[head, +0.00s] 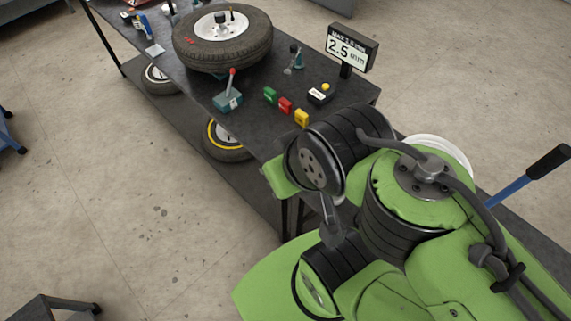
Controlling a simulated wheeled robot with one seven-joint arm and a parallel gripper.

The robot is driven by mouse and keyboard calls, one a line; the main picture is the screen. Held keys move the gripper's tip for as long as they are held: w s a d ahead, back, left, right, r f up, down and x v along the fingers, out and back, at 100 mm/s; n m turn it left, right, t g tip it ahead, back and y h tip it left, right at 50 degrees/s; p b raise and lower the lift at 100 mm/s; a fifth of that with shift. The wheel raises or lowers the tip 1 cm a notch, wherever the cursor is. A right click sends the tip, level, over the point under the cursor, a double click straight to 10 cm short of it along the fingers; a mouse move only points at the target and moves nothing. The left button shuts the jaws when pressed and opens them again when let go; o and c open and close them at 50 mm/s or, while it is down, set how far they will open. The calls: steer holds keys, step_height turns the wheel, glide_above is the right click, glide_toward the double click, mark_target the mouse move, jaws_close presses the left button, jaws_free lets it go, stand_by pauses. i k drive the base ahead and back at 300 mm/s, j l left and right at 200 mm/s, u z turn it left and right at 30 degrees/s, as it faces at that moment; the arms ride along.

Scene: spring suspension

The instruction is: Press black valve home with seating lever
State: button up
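A teal block with a red-knobbed lever (229,92) stands on the dark workbench; it may be the seating lever. A tyre on a white rim (222,38) lies flat behind it. A small dark piece (221,19) shows on the rim; I cannot tell whether it is the black valve or how deep it sits. My green and black arm fills the lower right and covers the bench's near part. My gripper cannot be made out.
Green (270,95), red (285,105) and yellow (302,118) blocks stand in a row near a yellow-buttoned box (320,94). A sign (350,47) reads 2.5 mm. A black-gripped blue handle (525,177) rises at right. Wheels lie below the bench (135,38).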

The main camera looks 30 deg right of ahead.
mark_target(561, 153)
steer(key=k+l+z, duration=0.1)
steer(key=z, duration=3)
steer(key=l, duration=0.1)
